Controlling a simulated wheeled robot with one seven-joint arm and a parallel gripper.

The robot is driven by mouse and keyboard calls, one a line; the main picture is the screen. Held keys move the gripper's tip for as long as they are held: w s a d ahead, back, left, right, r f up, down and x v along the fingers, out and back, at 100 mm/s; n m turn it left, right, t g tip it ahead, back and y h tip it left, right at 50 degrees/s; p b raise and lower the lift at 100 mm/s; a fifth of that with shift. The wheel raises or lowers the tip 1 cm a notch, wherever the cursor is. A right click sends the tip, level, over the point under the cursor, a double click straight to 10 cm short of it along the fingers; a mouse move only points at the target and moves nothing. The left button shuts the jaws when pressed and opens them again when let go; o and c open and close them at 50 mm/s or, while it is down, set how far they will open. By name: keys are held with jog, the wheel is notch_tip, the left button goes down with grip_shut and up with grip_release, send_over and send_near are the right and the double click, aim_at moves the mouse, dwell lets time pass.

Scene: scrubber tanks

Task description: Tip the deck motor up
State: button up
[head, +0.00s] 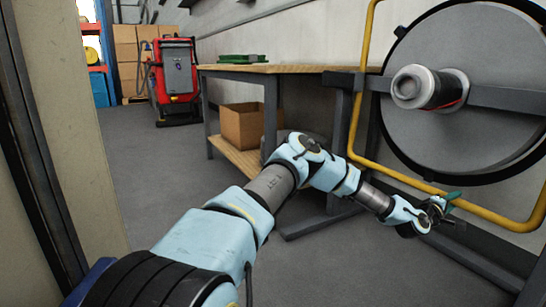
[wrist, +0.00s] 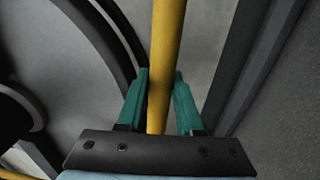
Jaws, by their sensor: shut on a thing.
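The deck motor (head: 425,88) is a silver and black cylinder at the centre of a large round grey disc (head: 480,130) with a dark rim, standing upright at the right of the head view. A bent yellow bar (head: 357,120) runs down in front of the disc and along below it. My gripper (head: 449,199) is at the lower run of this bar. In the wrist view, the green fingers of my gripper (wrist: 160,78) are shut on the yellow bar (wrist: 168,50), which passes between them.
A workbench (head: 240,69) with a green tray (head: 243,59) on top and a cardboard box (head: 240,126) on its lower shelf stands behind my arm. A red machine (head: 174,80) stands farther back. Grey floor at left is clear; a wall edge is at far left.

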jog(key=shift+f, duration=0.15)
grip_shut()
jog(key=p+v, duration=0.3)
jog(key=v, duration=0.4)
jog(key=shift+r, duration=0.4)
jog(key=shift+a, duration=0.2)
jog(key=shift+s+p, duration=0.1)
jog(key=shift+p, duration=0.2)
jog(key=s+a+r+p, duration=0.2)
jog(key=s+a+p, duration=0.1)
jog(key=a, duration=0.3)
jog(key=shift+r+p, duration=0.25)
jog(key=shift+p, duration=0.2)
jog(key=shift+s, duration=0.15)
